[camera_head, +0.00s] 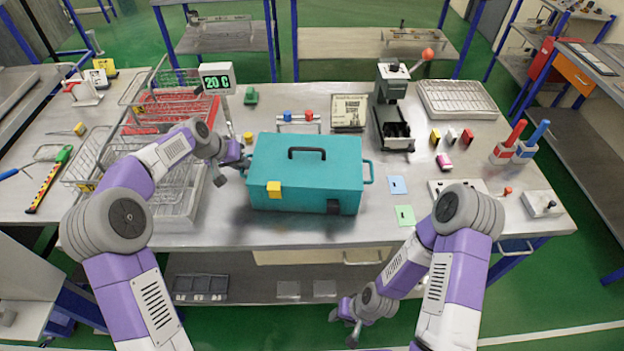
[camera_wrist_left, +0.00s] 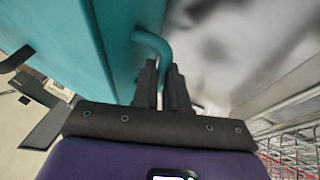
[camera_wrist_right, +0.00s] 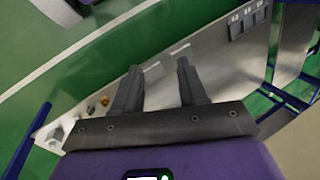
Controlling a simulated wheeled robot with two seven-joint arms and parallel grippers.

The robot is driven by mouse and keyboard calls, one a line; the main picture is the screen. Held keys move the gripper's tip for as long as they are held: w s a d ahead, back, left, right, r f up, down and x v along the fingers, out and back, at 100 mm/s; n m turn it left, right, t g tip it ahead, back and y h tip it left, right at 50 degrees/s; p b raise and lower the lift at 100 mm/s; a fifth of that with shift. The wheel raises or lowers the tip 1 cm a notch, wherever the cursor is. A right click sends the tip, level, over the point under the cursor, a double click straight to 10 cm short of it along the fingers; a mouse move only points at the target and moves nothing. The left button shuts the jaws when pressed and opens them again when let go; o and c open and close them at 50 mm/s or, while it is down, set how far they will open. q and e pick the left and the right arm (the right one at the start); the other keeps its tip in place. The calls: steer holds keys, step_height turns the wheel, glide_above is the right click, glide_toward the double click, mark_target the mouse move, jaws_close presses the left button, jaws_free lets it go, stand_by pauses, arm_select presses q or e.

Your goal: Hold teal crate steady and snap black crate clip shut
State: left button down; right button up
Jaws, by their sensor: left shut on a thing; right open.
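The teal crate (camera_head: 330,180) stands upright on the workbench, with a black handle (camera_head: 307,151) on its lid. The black clip (camera_head: 333,207) is low on the front face, right of middle; whether it is open is too small to tell. A yellow clip (camera_head: 274,190) is higher on the front face, to the left. My left gripper (camera_wrist_left: 163,70) is shut on the crate's left side handle (camera_wrist_left: 153,40), at the crate's left end in the head view (camera_head: 244,166). My right gripper (camera_head: 346,325) is open and empty, below and in front of the bench edge, well away from the crate.
Wire baskets (camera_head: 180,190) stand close left of the crate. A blue card (camera_head: 397,185) and a green card (camera_head: 404,215) lie to its right. A black press (camera_head: 393,110) stands behind right. The bench strip in front of the crate is clear; a lower shelf (camera_head: 240,275) runs beneath.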

stand_by(0.3)
steer(key=shift+a+r, duration=0.1)
steer(key=shift+a, duration=0.15)
steer(key=c, duration=0.5)
steer(key=a+n, duration=0.2)
steer(key=n, duration=0.1)
steer(key=a+r+n+g, duration=0.1)
steer(key=shift+s+a+n, duration=0.2)
steer(key=shift+s+n, duration=0.1)
jaws_close()
steer(key=s+d+r+n+g+h, duration=0.1)
steer(key=s+r+n+g+h, duration=0.3)
steer(key=n, duration=0.6)
steer(key=w+d+r+n+t+h, duration=0.5)
steer(key=w+r+n+t+h, duration=0.2)
steer(key=n+h, duration=0.3)
steer(key=w+a+r+n+t+h, duration=0.1)
steer(key=w+a+r+n+t, duration=0.6)
steer(key=r+t, duration=0.4)
steer(key=shift+m+g, duration=0.4)
steer(key=shift+m, duration=0.1)
steer(key=shift+w+d+r, duration=0.1)
steer(key=shift+w+r, duration=0.1)
steer(key=shift+w, duration=1.15)
steer(key=shift+w+r, duration=0.25)
steer(key=shift+w, duration=1.1)
steer(key=shift+w+d+r, duration=0.1)
steer(key=shift+w+r, duration=0.1)
steer(key=shift+w, duration=1.15)
